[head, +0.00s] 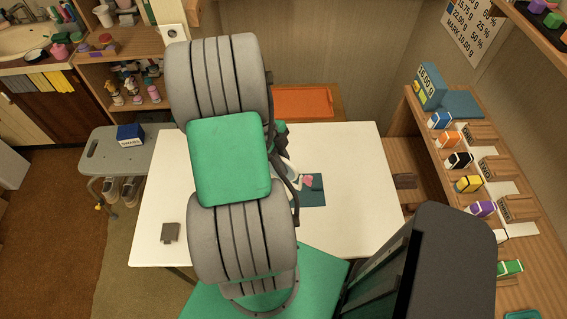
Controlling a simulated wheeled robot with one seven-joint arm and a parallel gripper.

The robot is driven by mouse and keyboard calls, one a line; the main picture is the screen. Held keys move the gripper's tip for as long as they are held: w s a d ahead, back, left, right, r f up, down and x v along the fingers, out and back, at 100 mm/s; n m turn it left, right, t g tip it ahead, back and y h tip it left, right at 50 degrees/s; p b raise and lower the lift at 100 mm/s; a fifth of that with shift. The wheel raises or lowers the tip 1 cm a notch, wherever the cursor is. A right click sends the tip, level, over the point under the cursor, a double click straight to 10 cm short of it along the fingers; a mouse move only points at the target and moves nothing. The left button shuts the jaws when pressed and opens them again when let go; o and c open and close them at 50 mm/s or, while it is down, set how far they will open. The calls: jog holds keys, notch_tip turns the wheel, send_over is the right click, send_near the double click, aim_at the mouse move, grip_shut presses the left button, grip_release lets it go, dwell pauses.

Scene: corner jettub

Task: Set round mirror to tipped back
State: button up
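I cannot make out the round mirror for certain. A small pale, partly hidden object (293,172) shows at the right edge of my arm, above a dark teal mat (315,197) on the white table (350,150). A pink patch (308,181) shows beside it. Whether this is the mirror, and how it is tilted, I cannot tell. My large grey and green arm covers the middle of the view.
A small grey flat piece (170,233) lies on the table's left part. An orange tray (302,102) is behind the table. A wooden shelf (440,165) with coloured boxes stands at right, a grey stool (112,152) at left. The table's right part is mostly clear.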

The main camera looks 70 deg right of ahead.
grip_shut()
jog(key=shift+d+y, duration=0.15)
jog(key=shift+y, duration=0.15)
jog(key=y, duration=0.1)
jog(key=y+b, duration=0.1)
jog(key=shift+d+f+n+y, duration=0.15)
jog(key=shift+d+n+y, duration=0.15)
jog(key=shift+d+y, duration=0.1)
jog(key=shift+d+n+y+p, duration=0.25)
jog(key=shift+y+p, duration=0.4)
jog(key=shift+y, duration=0.55)
jog(key=y+p, duration=0.1)
jog(key=p, duration=0.1)
jog(key=shift+d+n+p, duration=0.1)
jog(key=shift+n+p, duration=0.15)
jog(key=shift+p, duration=0.05)
jog(key=shift+y+p, duration=0.6)
jog(key=shift+p, duration=0.35)
jog(key=shift+d+f+p, duration=0.1)
jog(key=shift+f+p, duration=0.15)
jog(key=shift+p, duration=0.05)
